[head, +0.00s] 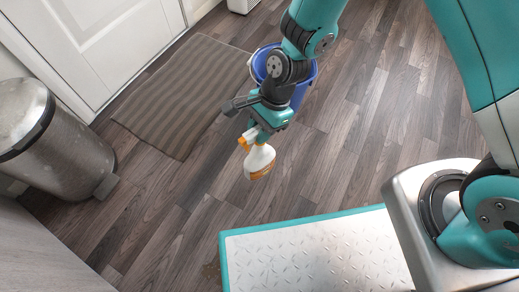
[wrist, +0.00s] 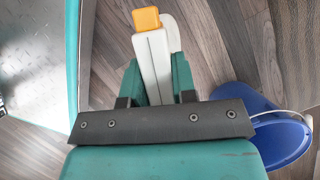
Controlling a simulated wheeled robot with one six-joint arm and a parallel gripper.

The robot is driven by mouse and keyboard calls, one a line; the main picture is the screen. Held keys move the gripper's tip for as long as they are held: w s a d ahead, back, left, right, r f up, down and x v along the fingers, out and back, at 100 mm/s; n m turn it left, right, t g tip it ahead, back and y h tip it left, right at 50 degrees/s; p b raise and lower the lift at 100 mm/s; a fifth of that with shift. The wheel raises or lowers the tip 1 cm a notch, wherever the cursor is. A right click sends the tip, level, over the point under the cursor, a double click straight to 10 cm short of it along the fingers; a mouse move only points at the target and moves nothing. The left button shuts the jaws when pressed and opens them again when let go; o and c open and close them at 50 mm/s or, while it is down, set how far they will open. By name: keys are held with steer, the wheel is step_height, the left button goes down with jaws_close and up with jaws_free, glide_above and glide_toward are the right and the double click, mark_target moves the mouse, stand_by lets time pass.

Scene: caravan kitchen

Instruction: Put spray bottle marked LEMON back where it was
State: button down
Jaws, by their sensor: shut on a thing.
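A white spray bottle (head: 259,158) with an orange trigger head and an orange band near its base hangs in my gripper (head: 262,128) above the wood floor. It is tilted in the head view. In the wrist view the bottle's white head (wrist: 155,58) with its orange nozzle lies between the two green fingers of my gripper (wrist: 158,80), which are shut on it. No LEMON marking can be read in either view.
A blue bucket (head: 306,80) stands on the floor just behind my gripper, and also shows in the wrist view (wrist: 265,130). A striped mat (head: 180,95) lies before a white door. A metal bin (head: 55,140) stands at left. Bare floor (head: 190,225) is free at front left.

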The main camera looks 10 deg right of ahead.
mark_target(259, 152)
step_height(259, 152, down, 7)
steer(key=b, duration=0.3)
steer(key=shift+r, duration=0.15)
steer(key=c, duration=1.4)
jaws_free()
steer(key=o, duration=0.5)
